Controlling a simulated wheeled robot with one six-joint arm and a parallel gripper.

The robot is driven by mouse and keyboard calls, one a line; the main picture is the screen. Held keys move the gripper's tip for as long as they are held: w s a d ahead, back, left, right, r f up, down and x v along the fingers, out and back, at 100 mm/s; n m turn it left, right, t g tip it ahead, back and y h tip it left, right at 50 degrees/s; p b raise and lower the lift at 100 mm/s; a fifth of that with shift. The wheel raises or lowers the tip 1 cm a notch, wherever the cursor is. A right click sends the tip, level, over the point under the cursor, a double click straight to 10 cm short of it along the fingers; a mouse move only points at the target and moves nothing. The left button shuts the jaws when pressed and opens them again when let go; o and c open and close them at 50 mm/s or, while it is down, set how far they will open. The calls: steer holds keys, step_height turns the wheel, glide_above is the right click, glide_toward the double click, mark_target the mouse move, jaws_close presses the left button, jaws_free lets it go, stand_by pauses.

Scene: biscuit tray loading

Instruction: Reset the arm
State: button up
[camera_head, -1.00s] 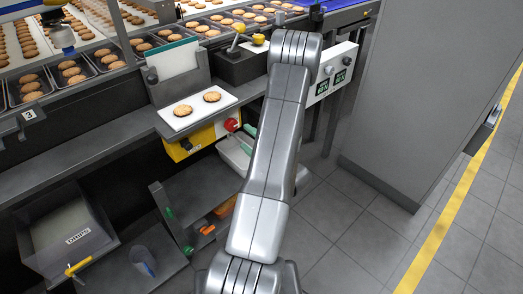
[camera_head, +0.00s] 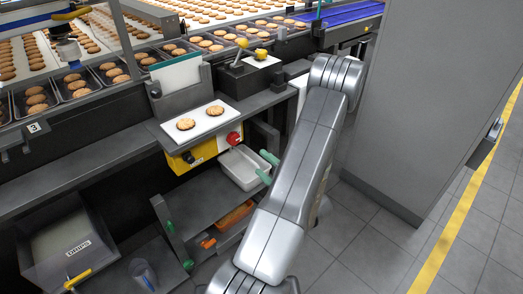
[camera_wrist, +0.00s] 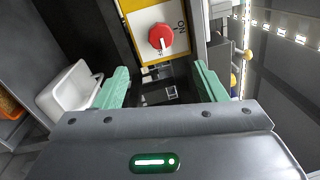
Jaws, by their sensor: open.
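My gripper (camera_head: 266,167) shows in the head view as two green fingers just left of my grey arm, beside a white tub and below the counter. My arm hides the rest of it. In the wrist view my gripper (camera_wrist: 163,86) is open, with its two green fingers wide apart and nothing between them. My arm reaches from the bottom middle up to the right, near the grey cabinet.
A red knob (camera_wrist: 161,37) on a yellow-edged panel is ahead of the fingers. The white tub (camera_head: 240,169) is close by. A white board (camera_head: 213,117) with two biscuits lies on the counter. A grey cabinet (camera_head: 425,100) stands right; floor beside it is clear.

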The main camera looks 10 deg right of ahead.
mark_target(235, 141)
steer(key=x, duration=1.4)
steer(key=shift+s+d+f, duration=0.1)
steer(key=shift+s, duration=0.05)
